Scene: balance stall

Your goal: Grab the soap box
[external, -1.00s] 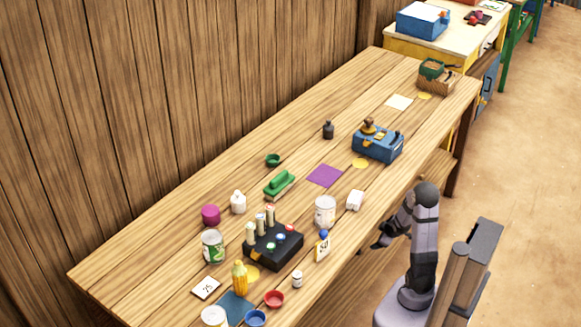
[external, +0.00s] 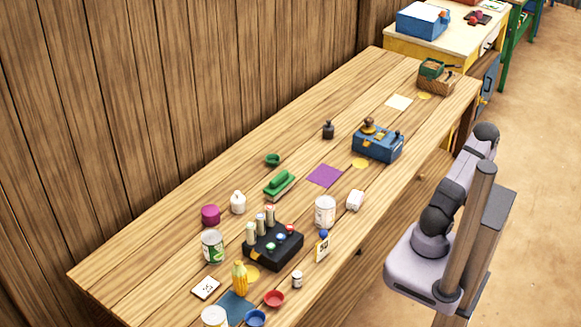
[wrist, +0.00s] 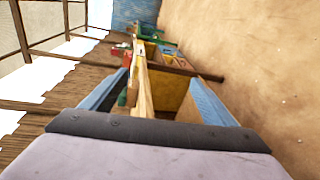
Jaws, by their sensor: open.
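A small white box (external: 355,200), the likeliest soap box though I can read no label, lies near the table's front edge, right of a white can (external: 325,211) in the external view. Nothing touches it from above. The wrist view faces along the stalls; the box is not recognisable there.
A black tray with bottles (external: 273,246), a glue bottle (external: 322,246) and a blue device (external: 378,143) stand around the box on the wooden table. A purple sheet (external: 324,175) lies flat behind it. Open floor (external: 540,160) lies at the right.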

